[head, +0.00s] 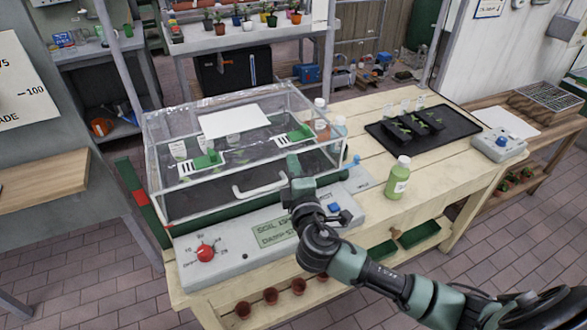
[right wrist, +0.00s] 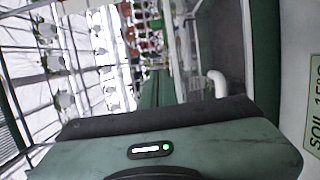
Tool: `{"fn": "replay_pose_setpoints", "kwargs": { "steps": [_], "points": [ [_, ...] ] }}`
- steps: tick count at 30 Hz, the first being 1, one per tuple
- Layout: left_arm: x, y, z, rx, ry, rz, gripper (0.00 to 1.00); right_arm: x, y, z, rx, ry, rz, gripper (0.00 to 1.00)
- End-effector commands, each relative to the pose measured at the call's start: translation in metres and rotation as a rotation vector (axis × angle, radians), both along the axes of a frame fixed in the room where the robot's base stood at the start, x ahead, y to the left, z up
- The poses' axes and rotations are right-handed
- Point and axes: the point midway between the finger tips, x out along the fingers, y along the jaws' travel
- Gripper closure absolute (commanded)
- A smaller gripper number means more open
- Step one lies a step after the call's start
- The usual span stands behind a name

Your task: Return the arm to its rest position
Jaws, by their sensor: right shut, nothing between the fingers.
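My right arm reaches in from the lower right in the head view. Its gripper (head: 293,162) is shut and empty, in front of the clear-walled propagator box (head: 165,150), close to the right of its white handle (head: 258,186). I cannot tell whether it touches the box. In the right wrist view, my green gripper body fills the bottom and the shut fingers (right wrist: 155,88) point up. The white handle (right wrist: 217,84) shows to the right of the fingers there, apart from them. My left gripper is not in view.
The control panel with a red knob (head: 205,252) lies below the arm's end. A green bottle (head: 397,178) stands on the wooden bench (head: 365,165) to the right. A black tray (head: 465,125) and a grey device (head: 498,144) are farther right. Small terracotta pots (head: 270,295) sit below the bench front.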

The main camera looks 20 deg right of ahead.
Motion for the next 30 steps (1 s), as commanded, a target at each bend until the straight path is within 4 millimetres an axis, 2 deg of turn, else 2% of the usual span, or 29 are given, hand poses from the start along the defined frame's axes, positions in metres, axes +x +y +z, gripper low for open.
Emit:
{"fn": "replay_pose_setpoints", "kwargs": {
  "steps": [5, 17, 20, 23, 26, 27, 30],
  "points": [
    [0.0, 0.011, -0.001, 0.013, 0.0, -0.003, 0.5, -0.006, 0.001, 0.0, -0.001, -0.001, -0.001, 1.0],
    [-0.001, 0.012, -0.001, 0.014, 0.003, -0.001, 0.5, -0.005, 0.001, 0.0, 0.001, 0.001, -0.001, 1.0],
    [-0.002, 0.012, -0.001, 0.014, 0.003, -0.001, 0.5, -0.013, -0.001, -0.009, 0.061, 0.031, -0.02, 1.0],
    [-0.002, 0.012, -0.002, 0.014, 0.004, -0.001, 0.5, -0.038, -0.006, -0.039, 0.237, 0.127, -0.084, 1.0],
    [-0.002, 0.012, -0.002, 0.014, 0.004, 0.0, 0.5, -0.085, -0.012, -0.084, 0.495, 0.285, -0.2, 1.0],
    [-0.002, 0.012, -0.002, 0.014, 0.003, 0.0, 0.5, -0.107, -0.012, -0.102, 0.598, 0.351, -0.25, 1.0],
    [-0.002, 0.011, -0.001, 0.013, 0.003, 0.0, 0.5, -0.155, -0.01, -0.133, 0.794, 0.488, -0.359, 1.0]
  ]
}}
